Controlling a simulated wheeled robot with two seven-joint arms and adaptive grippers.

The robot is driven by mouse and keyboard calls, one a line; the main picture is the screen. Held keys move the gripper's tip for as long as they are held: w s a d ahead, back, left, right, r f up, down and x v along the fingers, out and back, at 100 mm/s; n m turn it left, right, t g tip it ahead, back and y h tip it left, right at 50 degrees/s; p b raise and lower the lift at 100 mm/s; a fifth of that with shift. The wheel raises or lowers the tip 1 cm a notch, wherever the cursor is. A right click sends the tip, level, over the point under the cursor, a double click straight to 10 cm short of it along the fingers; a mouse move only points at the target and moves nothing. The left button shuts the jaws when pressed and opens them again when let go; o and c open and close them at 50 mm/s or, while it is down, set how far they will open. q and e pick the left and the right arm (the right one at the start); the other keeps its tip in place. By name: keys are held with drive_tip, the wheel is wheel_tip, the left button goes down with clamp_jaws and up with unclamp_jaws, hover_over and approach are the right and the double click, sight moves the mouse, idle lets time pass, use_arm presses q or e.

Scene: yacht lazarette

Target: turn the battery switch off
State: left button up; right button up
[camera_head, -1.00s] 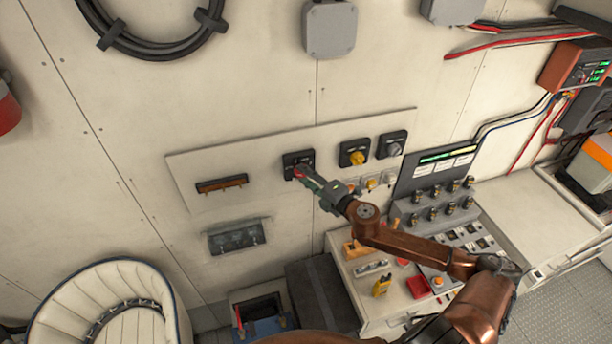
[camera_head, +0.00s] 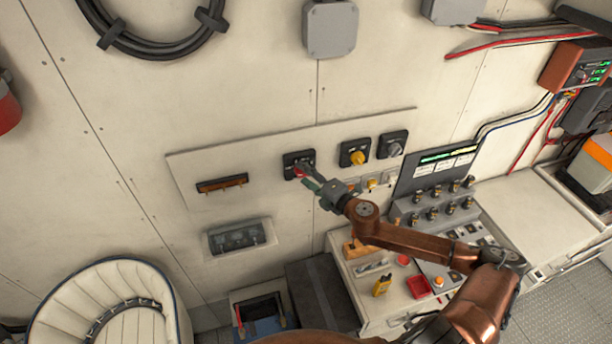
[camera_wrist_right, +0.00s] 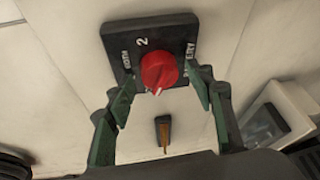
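The battery switch is a red knob (camera_wrist_right: 159,72) on a black square plate (camera_wrist_right: 121,37) lettered "2" and "BATTERY". A pale mark shows at the knob's lower edge in the wrist view. In the head view the red knob (camera_head: 299,172) sits at the left of a row of three rotary switches. My right gripper (camera_head: 311,176) is at the knob, partly covering it. In the wrist view its green-padded fingers (camera_wrist_right: 160,100) are spread wide, one on each side of the knob, with gaps visible between pads and knob. My left gripper is not in view.
A yellow-knob switch (camera_head: 356,155) and a grey-knob switch (camera_head: 393,147) sit right of the battery switch. A brown bar (camera_head: 222,183) and a clear-covered box (camera_head: 236,237) are to the left. A bench (camera_head: 525,212) with controls lies below right.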

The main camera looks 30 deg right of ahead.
drive_tip(key=shift+s, duration=0.1)
drive_tip(key=v, duration=1.2)
idle(0.7)
